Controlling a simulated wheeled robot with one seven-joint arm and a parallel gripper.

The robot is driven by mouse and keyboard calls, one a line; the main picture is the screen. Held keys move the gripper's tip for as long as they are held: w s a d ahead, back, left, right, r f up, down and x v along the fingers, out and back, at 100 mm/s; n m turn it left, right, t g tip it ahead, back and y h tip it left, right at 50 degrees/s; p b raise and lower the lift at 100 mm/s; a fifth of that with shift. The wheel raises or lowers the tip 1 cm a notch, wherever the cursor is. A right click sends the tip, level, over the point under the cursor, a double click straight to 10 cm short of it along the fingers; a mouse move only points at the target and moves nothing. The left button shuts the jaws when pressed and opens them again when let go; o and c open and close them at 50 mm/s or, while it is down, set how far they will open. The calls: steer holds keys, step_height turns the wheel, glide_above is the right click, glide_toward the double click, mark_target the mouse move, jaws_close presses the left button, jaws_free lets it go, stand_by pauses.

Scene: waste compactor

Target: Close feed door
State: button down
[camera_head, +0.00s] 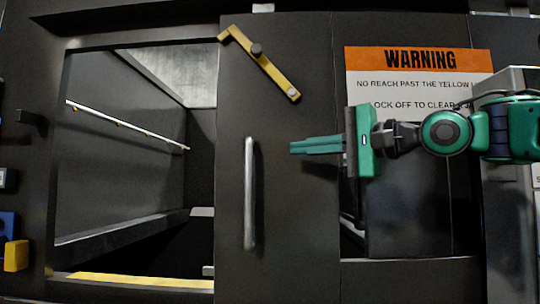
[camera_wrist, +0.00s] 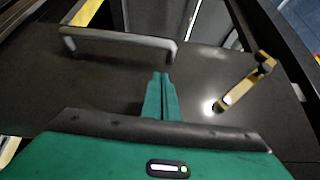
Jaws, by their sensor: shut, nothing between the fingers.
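The feed door (camera_head: 277,220) is a dark panel standing partly across the opening (camera_head: 130,150), with the left part of the opening uncovered. A vertical metal bar handle (camera_head: 250,193) is on the door, and a yellow latch bar (camera_head: 268,65) is tilted near its top. My gripper (camera_head: 292,147) is shut and empty in front of the door, to the right of the handle. In the wrist view the closed fingers (camera_wrist: 161,76) point toward the door, with the handle (camera_wrist: 120,38) beyond them to the left and the yellow latch (camera_wrist: 245,85) to the right.
An orange and white warning sign (camera_head: 418,60) is on the panel at right, partly behind my arm. A yellow strip (camera_head: 140,283) lines the opening's lower edge. A rail (camera_head: 125,125) runs along the inner wall. Blue and yellow parts (camera_head: 14,255) are at far left.

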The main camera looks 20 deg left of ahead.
mark_target(267, 149)
steer(key=x, duration=0.5)
steer(key=shift+s+a, duration=0.45)
steer(key=shift+a, duration=0.35)
steer(key=shift+s+a, duration=0.45)
steer(key=shift+a, duration=0.35)
steer(key=shift+a, duration=0.1)
